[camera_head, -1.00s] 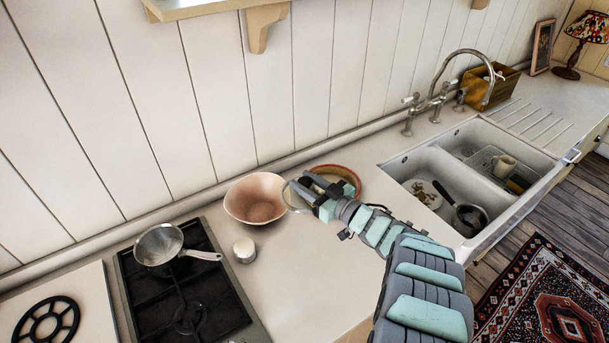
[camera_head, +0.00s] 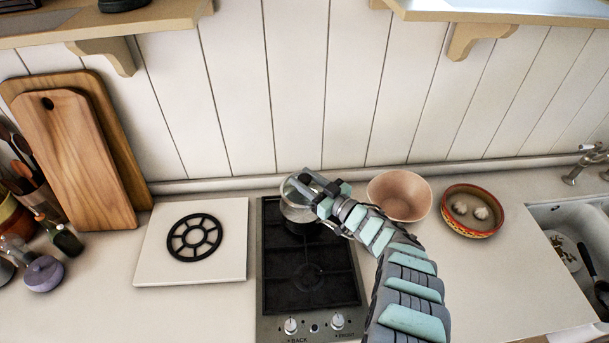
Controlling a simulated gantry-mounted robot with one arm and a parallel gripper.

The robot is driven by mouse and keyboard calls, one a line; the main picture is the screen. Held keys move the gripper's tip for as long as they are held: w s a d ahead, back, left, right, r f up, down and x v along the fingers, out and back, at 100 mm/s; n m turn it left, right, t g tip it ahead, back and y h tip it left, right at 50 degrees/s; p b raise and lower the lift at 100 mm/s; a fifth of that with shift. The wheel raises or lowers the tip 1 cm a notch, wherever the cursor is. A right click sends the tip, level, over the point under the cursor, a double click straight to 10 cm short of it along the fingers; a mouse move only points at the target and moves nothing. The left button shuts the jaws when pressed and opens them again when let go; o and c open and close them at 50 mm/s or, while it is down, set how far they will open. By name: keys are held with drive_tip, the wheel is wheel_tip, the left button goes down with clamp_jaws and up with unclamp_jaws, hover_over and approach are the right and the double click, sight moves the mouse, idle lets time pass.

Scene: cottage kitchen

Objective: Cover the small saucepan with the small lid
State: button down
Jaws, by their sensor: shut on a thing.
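The small saucepan (camera_head: 296,214) is a shiny metal pan on the rear burner of the black hob. My arm hides its handle. My gripper (camera_head: 312,182) is directly over the pan, its fingers shut on the small lid (camera_head: 288,192). The lid is round with a thin rim, and its left edge shows at the pan's mouth. The fingers hide the rest of the lid. I cannot tell whether it rests on the pan's rim or hovers just above it.
A pinkish bowl (camera_head: 400,195) stands close right of my gripper. A patterned bowl (camera_head: 472,211) holding garlic is farther right, before the sink (camera_head: 545,217). A black trivet (camera_head: 195,238) lies on a white board at left. Wooden boards (camera_head: 75,160) lean on the wall.

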drive_tip(key=shift+a+f, duration=0.15)
drive_tip(key=shift+a, duration=0.25)
drive_tip(key=shift+d+f+b, duration=0.1)
drive_tip(key=shift+f+b, duration=2.2)
drive_tip(key=shift+f, duration=0.4)
drive_tip(key=shift+f+b, duration=0.5)
drive_tip(key=shift+b, duration=0.4)
drive_tip(key=c, duration=1.2)
unclamp_jaws()
drive_tip(key=shift+p+v, duration=2.25)
drive_tip(key=shift+v, duration=3.25)
drive_tip(key=shift+r, duration=0.1)
